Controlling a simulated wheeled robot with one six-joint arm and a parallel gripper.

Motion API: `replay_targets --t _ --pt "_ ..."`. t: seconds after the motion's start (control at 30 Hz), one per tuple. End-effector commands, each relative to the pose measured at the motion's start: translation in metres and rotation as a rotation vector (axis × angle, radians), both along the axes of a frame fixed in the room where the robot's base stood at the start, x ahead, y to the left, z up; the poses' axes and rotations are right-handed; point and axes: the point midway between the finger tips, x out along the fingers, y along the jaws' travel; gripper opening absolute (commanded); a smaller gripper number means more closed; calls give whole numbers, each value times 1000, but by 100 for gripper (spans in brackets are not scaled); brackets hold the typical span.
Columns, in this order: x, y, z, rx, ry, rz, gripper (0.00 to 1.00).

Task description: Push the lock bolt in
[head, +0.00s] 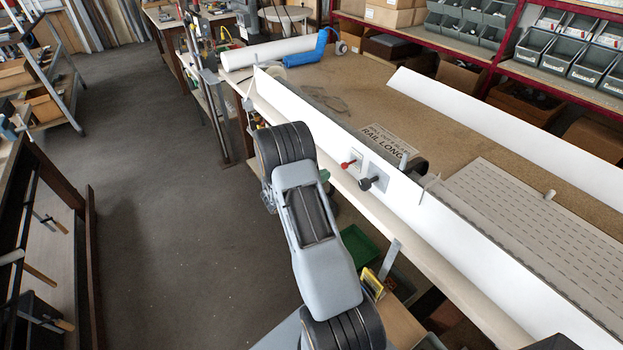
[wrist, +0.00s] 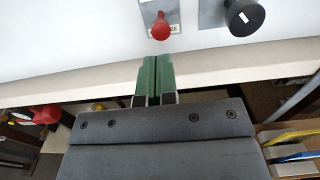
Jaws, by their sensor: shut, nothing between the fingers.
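A red knob (head: 346,165) on a small light plate sticks out of the white upright panel (head: 470,233) along the bench edge. It also shows in the wrist view (wrist: 161,28). A larger black knob (head: 366,184) on a grey plate is just right of it, and also at the top of the wrist view (wrist: 241,17). I cannot tell for sure which is the lock bolt. My gripper (wrist: 156,58) has its green fingers shut and empty. In the wrist view their tips are just below the red knob, apart from it.
The bench (head: 365,95) has a printed sign (head: 388,139) and a slotted grey plate (head: 530,215) behind the panel. A blue roll (head: 300,57) lies at the back. Below the bench edge is a green bin (head: 358,245). Open floor (head: 160,200) lies left.

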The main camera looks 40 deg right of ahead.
Motion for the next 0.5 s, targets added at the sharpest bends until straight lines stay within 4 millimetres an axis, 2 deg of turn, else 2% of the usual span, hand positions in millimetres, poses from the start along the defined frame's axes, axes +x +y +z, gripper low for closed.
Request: replay_targets --t 0.03,0.2,0.5 --pt "-2 -10 2 0 1 -5 0" --pt "-5 -33 2 1 1 -3 0" --pt "-6 -54 0 1 1 -1 0"
